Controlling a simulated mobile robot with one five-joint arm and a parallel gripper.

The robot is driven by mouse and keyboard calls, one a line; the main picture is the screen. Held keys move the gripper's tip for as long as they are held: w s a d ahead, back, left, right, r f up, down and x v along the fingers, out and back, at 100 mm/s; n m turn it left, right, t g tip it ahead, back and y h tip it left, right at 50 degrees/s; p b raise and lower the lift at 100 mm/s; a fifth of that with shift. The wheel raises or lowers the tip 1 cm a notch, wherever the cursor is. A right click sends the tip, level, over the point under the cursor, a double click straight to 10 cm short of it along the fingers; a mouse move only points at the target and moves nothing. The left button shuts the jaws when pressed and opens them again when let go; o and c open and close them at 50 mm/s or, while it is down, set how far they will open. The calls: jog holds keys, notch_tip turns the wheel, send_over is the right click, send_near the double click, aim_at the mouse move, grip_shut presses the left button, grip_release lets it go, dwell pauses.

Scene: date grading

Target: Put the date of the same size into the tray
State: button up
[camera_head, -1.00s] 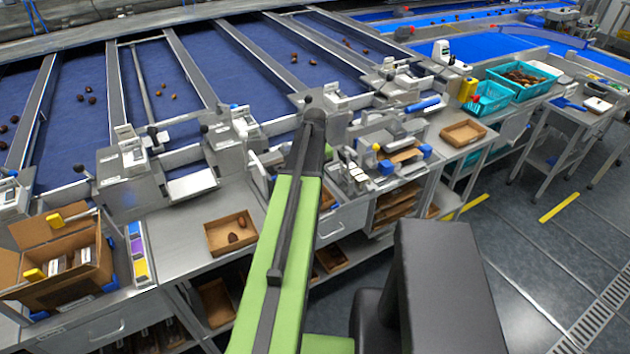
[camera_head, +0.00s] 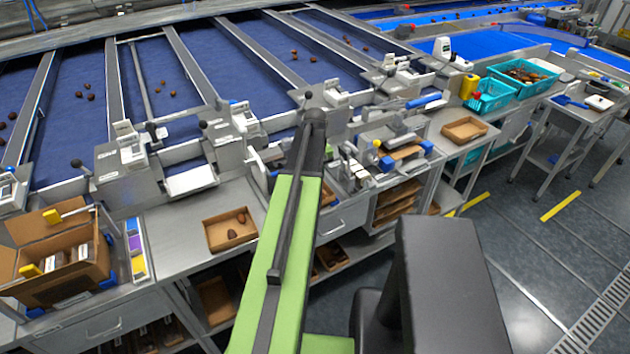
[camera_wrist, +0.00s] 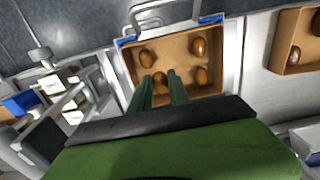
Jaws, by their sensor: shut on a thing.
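In the wrist view, my gripper (camera_wrist: 160,76) has two dark green fingers reaching over a brown cardboard tray with blue corners (camera_wrist: 228,60). A brown date (camera_wrist: 160,88) sits between the fingers, and they are shut on it. Whether it touches the tray floor cannot be told. Other dates lie in this tray: one at the upper left (camera_wrist: 146,58), one at the upper right (camera_wrist: 200,47) and one at the lower right (camera_wrist: 201,76).
An open carton (camera_head: 60,275) stands at the left of the bench. Blue sorting lanes with metal dividers (camera_head: 230,55) run behind. Bare bench top (camera_head: 170,235) lies left of the two-date tray.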

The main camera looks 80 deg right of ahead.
jog(key=shift+f+b, duration=1.5)
jog(key=shift+f, duration=0.05)
dwell(0.4)
jog(key=o, duration=0.9)
jog(key=shift+c, duration=0.2)
jog(key=shift+r, duration=0.1)
notch_tip(320, 180, up, 17)
jog(key=p, duration=1.7)
jog(key=shift+r, duration=0.15)
